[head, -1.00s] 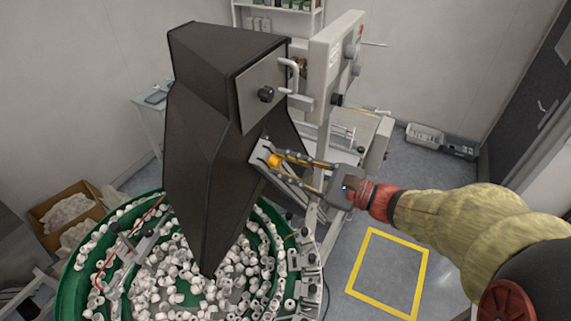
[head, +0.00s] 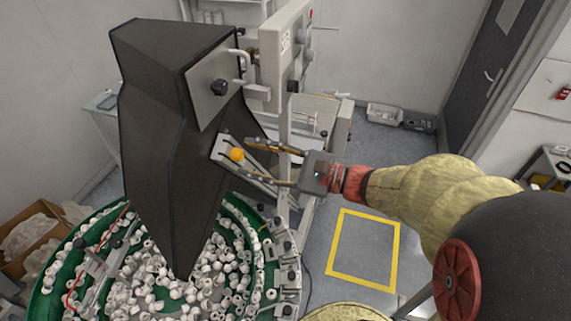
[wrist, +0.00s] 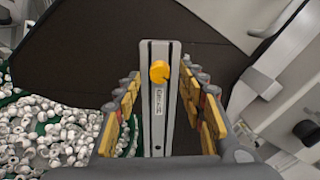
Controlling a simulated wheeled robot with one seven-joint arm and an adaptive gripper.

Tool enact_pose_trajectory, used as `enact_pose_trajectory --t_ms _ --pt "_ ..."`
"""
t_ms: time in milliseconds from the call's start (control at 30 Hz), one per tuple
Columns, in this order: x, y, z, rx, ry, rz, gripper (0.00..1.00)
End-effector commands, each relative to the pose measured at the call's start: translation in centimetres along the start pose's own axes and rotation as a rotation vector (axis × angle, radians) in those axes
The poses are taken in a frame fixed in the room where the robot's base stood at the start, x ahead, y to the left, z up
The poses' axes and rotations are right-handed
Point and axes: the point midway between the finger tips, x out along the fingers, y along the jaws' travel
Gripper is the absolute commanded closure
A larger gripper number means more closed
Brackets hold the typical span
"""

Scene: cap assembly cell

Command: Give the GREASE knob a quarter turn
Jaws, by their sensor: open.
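My gripper (head: 244,157) is open. In the wrist view its yellow-padded fingers (wrist: 160,78) stand left and right of the knob, with a visible gap on each side. Nothing is held. The exact depth between fingertips and knob is hard to judge.
The black hopper (head: 160,130) rises over a green bowl (head: 52,278) full of white caps. A second, black knob (head: 219,87) and a bent handle sit higher on the hopper's panel. A grey machine column (head: 283,60) stands behind my gripper. Floor inside the yellow square (head: 363,245) is clear.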

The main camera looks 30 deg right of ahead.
Motion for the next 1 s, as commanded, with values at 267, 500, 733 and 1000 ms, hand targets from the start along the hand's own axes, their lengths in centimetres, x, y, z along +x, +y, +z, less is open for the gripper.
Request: enact_pose_trajectory --t_ms 267,500,733,1000 --pt "-4.1 -0.1 -0.1 0.001 0.003 -0.005 0.60" --pt "-7.4 -0.1 -0.1 0.002 0.004 -0.004 0.60" --pt "-9.6 0.0 -0.1 0.002 0.002 -0.002 0.60" --pt "-10.3 0.1 0.0 0.002 0.000 0.000 0.60"
